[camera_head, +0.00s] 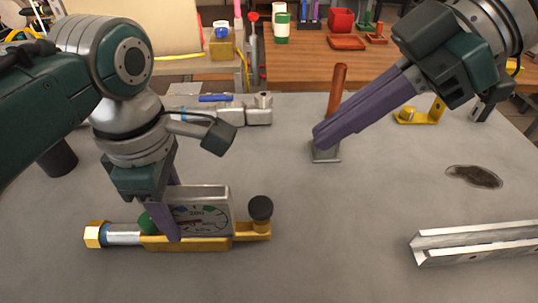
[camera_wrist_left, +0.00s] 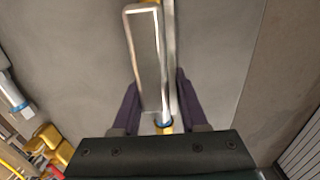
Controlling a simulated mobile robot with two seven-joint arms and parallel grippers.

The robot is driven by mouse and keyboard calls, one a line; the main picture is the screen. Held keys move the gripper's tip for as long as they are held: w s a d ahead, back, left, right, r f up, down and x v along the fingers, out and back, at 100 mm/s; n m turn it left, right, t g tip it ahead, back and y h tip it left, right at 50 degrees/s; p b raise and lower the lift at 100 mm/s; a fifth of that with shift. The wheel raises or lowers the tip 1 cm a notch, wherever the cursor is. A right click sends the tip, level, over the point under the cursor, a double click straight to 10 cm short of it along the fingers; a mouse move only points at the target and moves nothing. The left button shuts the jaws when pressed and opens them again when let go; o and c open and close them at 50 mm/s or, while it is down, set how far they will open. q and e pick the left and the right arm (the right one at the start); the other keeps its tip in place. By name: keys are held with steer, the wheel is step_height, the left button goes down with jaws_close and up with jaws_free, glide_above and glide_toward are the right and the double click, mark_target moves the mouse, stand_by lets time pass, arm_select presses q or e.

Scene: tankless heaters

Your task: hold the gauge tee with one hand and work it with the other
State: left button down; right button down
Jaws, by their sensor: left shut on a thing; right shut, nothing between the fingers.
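The gauge tee (camera_head: 188,244) lies on the grey table at the lower left in the head view. It has a brass bar, a grey box with a dial, a yellow hex end at left and a black knob (camera_head: 260,208) at right. A green part is partly hidden behind a finger. My left gripper (camera_head: 170,222) points down and is shut on the tee near the dial box. In the left wrist view the grey box (camera_wrist_left: 147,55) shows between the purple fingers. My right gripper (camera_head: 322,137) is shut and empty, its tips low by a brown upright rod (camera_head: 337,90), apart from the tee.
A silver fitting (camera_head: 257,110) lies behind the tee. A yellow bracket (camera_head: 428,114), a dark oval patch (camera_head: 474,177) and a metal channel (camera_head: 480,245) are at right. The table's front middle is clear.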

glide_above(253, 205)
steer(key=d, duration=0.3)
steer(key=f, duration=0.6)
steer(key=shift+s+a+f, duration=0.1)
steer(key=shift+a+f, duration=0.05)
steer(key=shift+a, duration=0.05)
steer(key=shift+d+f, duration=0.15)
steer(key=shift+f, duration=1.65)
